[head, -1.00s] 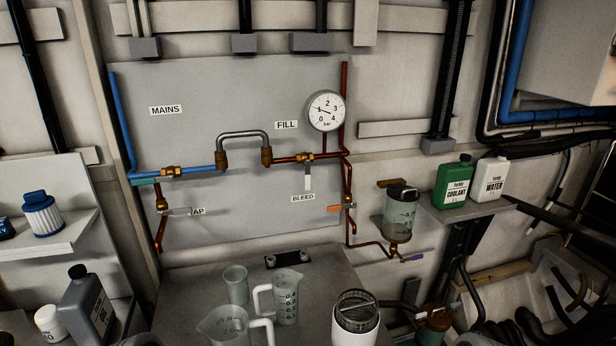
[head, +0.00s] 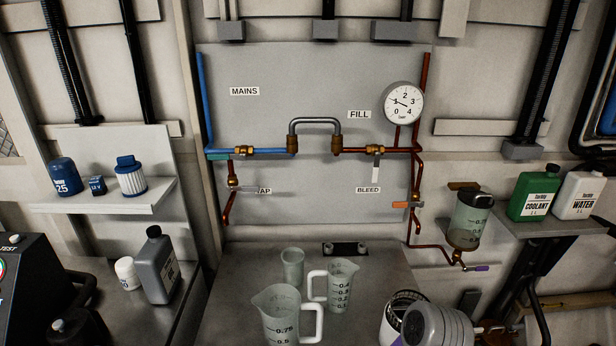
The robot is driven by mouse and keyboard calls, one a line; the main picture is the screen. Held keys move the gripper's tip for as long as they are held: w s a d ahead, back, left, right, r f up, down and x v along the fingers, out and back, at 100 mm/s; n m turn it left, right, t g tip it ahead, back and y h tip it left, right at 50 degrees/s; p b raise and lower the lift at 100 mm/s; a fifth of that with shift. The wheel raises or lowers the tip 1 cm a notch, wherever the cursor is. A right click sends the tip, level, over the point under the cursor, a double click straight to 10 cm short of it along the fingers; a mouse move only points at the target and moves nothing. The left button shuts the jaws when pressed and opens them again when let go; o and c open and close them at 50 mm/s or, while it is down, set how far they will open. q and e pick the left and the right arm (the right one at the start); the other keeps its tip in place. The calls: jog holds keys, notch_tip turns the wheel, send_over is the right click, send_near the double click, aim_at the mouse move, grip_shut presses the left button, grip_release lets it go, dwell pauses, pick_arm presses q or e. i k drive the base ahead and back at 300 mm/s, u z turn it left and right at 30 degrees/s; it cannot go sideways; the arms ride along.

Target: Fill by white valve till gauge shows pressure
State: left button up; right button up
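The white valve handle (head: 376,171) hangs straight down from a brass valve on the copper pipe, below the FILL label (head: 359,114). The round white pressure gauge (head: 403,102) is to its upper right, marked 0 to 4. Its thin needle lies slanted, with its upper left end near the 1; the exact reading is too small to tell. A grey hose loop (head: 315,122) joins the blue mains pipe (head: 208,105) to the copper pipe. Neither of my grippers is in view.
The BLEED valve has an orange handle (head: 401,205). A clear vessel (head: 469,220) with a purple handle (head: 477,268) is right of it. Clear jugs (head: 280,318) stand on the bench (head: 225,295). A grey ribbed body (head: 440,325), possibly mine, covers part of a white container (head: 392,322).

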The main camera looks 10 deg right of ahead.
aim_at(376, 168)
jog(key=u, duration=0.95)
jog(key=k, duration=1.1)
jog(key=z, duration=1.35)
jog(key=i, duration=0.45)
jog(key=u, duration=0.1)
